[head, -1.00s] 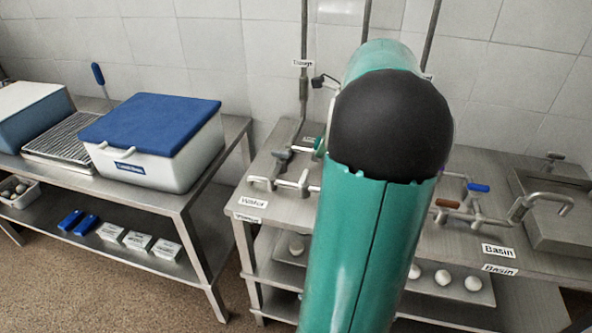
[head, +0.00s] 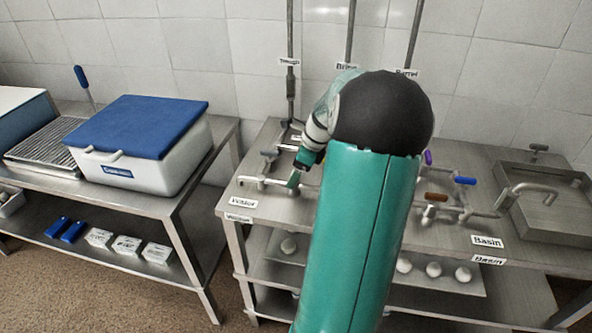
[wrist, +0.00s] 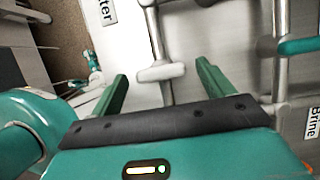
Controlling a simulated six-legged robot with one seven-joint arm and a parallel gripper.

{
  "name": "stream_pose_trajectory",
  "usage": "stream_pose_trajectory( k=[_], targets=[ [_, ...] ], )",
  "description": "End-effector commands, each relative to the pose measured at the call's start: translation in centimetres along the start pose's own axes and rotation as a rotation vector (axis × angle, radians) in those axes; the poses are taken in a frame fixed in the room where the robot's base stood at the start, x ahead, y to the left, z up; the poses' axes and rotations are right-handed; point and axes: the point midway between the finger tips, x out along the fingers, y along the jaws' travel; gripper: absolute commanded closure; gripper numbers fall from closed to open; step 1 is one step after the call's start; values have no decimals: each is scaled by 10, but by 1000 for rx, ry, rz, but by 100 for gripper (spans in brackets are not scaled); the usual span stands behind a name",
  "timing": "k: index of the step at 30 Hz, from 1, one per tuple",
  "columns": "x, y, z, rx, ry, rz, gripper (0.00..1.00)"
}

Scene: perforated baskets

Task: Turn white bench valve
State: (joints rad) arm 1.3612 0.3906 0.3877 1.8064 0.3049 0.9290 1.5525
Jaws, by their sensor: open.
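In the wrist view a white valve handle (wrist: 160,72) sits crosswise on a metal pipe. My gripper (wrist: 162,78) is open, with one green finger on each side of the handle. The handle shows in the gap, apart from both fingers in the picture; the depth between them cannot be judged. In the head view my gripper (head: 296,176) reaches down at the pale pipework (head: 262,183) on the left of the middle bench. My arm hides part of this bench.
A teal handle (wrist: 300,46) stands on another pipe to the right in the wrist view. A cooler with a blue lid (head: 150,172) stands on the left bench.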

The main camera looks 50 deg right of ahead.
Motion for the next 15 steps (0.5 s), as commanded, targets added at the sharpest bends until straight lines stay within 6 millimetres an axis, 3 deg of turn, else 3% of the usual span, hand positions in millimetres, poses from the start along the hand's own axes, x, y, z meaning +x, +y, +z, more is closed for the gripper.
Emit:
stream_pose_trajectory(
  k=[9, 15],
  targets=[
    [4, 0, 1, -1, 0, 0, 22],
    [3, 0, 1, -1, 0, 0, 61]
  ],
)
